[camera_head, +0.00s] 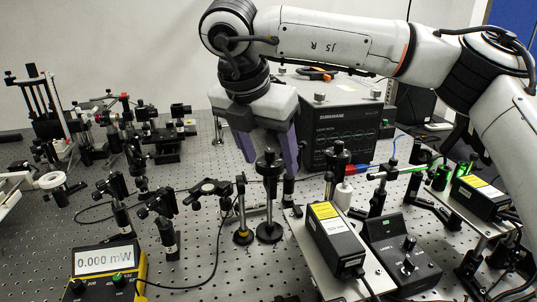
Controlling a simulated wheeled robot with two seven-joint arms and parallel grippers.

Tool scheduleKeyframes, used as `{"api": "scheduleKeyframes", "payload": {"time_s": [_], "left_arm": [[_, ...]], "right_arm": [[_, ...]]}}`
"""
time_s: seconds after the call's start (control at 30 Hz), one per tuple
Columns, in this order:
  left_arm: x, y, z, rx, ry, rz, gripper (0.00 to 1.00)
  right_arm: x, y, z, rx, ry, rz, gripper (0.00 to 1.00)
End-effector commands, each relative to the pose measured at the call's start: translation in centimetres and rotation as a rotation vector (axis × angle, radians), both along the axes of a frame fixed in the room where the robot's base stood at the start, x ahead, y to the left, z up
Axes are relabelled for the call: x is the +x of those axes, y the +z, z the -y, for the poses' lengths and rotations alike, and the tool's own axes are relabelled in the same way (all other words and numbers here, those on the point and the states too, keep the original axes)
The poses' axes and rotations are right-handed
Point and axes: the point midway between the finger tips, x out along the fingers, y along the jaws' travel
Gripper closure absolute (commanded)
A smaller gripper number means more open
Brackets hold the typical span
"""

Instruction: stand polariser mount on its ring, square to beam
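My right gripper (268,166) comes down from the top centre with its two purple fingers apart. In the picture a black post mount (269,185) with a wide round base shows between and below the fingers. It stands upright and seems nearer to the camera than the fingers; I cannot tell if they touch. Beside it on the left a thinner post (241,207) stands upright on a base with a yellow ring (243,237). I cannot tell for sure which of these mounts is the polariser. My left gripper is not in view.
A black instrument box (345,125) stands behind on the right. Laser modules (336,238) and a black controller (402,255) fill the right front. A yellow power meter (108,270) reads 0.000 mW at the left front. Several other posts crowd the perforated bench, with a cable looping left of centre.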

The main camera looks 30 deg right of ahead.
Motion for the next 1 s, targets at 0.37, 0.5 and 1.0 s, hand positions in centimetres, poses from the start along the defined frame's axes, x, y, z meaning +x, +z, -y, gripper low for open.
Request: {"api": "scheduleKeyframes", "payload": {"time_s": [0.37,0.5,1.0], "left_arm": [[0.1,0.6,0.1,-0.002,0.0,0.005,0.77],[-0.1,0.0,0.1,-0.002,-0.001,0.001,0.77],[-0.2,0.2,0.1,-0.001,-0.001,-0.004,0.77]], "right_arm": [[0.0,0.7,-0.2,0.0,0.001,0.002,0.4],[-0.5,2.8,-1.0,0.001,0.002,0.004,0.4],[-2.3,11.1,-3.9,0.0,0.001,0.0,0.4]]}}
